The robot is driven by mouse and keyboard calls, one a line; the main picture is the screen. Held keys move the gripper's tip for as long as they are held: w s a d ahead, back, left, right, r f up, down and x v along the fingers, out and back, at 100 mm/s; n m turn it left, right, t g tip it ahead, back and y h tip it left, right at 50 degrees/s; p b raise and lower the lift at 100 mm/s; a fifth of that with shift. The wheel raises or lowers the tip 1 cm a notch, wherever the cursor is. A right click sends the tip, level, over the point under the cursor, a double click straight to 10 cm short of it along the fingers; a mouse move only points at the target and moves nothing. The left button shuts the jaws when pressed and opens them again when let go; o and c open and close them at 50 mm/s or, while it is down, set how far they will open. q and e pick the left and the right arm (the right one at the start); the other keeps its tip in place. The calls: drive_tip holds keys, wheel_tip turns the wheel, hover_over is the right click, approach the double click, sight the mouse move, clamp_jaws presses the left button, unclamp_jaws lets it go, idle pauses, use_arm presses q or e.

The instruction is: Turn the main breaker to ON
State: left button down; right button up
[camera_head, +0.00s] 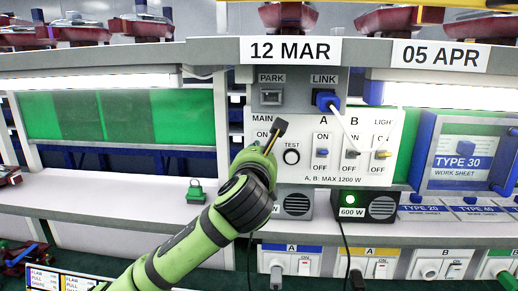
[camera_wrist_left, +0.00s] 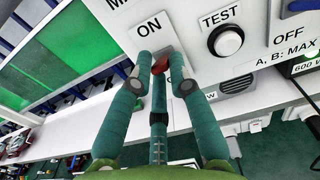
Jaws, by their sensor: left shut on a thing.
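The main breaker is on the left of the white switch panel (camera_head: 340,170), under the labels MAIN and ON. In the head view my left gripper (camera_head: 258,148) and its green arm cover the breaker's handle. In the left wrist view the red handle of the main breaker (camera_wrist_left: 160,66) shows between the fingertips of my left gripper (camera_wrist_left: 161,78), just below the ON label (camera_wrist_left: 150,25). The gripper is shut on this handle. Most of the handle is hidden, and I cannot tell its exact position. My right gripper is not in view.
Right of the breaker are a round TEST button (camera_head: 291,157) and toggles A (camera_head: 322,152), B (camera_head: 352,154) and LIGHT (camera_head: 382,155). A blue plug (camera_head: 325,99) with a white cable sits at LINK. A green padlock-shaped item (camera_head: 196,190) stands on the shelf to the left.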

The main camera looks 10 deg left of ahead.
use_arm(q)
drive_tip(key=shift+r, duration=0.6)
drive_tip(key=c, duration=1.2)
unclamp_jaws()
drive_tip(key=shift+g, duration=0.3)
drive_tip(key=shift+w+f, duration=0.1)
drive_tip(key=shift+f, duration=0.2)
drive_tip(key=s+r, duration=0.1)
drive_tip(key=s, duration=1.1)
drive_tip(key=shift+r, duration=0.1)
